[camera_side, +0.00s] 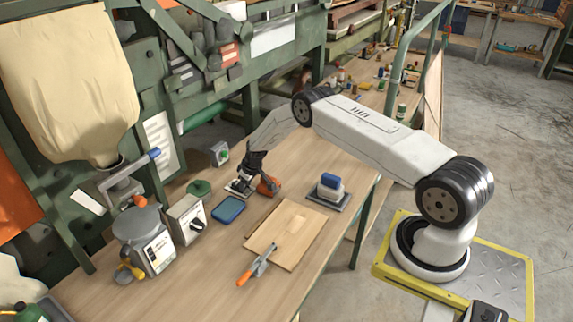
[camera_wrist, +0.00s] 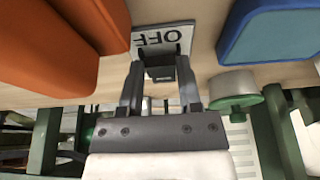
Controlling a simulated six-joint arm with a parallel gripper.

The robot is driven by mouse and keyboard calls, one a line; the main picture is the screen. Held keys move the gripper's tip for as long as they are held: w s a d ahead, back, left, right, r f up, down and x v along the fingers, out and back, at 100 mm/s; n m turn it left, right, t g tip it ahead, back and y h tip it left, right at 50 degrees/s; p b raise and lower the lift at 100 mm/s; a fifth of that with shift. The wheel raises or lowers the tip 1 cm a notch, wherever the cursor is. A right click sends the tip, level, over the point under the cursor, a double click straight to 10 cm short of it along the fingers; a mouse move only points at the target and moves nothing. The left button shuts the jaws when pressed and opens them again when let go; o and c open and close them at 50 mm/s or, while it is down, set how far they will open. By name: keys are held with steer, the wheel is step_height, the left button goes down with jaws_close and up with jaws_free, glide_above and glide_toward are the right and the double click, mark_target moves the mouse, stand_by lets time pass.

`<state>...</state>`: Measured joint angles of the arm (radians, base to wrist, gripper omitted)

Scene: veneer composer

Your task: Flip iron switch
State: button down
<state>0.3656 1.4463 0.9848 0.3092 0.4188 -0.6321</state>
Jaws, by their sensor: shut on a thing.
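The iron switch is a pale plate with OFF in dark letters (camera_wrist: 160,38), upside down in the wrist view. A dark block (camera_wrist: 160,72) stands at the plate's near edge, between the two dark fingers of my gripper (camera_wrist: 160,80). My gripper is shut on this block, which looks like the switch lever. In the side view my gripper (camera_side: 244,182) is low at the back of the table, and its fingers partly hide the switch. An orange thing, perhaps the iron (camera_side: 268,185), sits just right of my gripper; orange shapes (camera_wrist: 50,45) fill the wrist view's left.
A box with a dark knob (camera_side: 187,220) stands further left. A blue-topped block (camera_side: 330,186) and a wooden board (camera_side: 290,235) lie to the right and front.

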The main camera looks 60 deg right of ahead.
steer(key=shift+w+a+r+g, duration=0.1)
steer(key=shift+w+g, duration=0.1)
steer(key=shift+g, duration=0.1)
steer(key=shift+w+r+g, duration=0.1)
steer(key=shift+g, duration=0.4)
steer(key=shift+c, duration=1.4)
jaws_free()
steer(key=shift+r, duration=0.15)
step_height(320, 180, up, 8)
steer(key=s, duration=0.1)
steer(key=shift+s+f, duration=0.2)
steer(key=shift+f, duration=0.05)
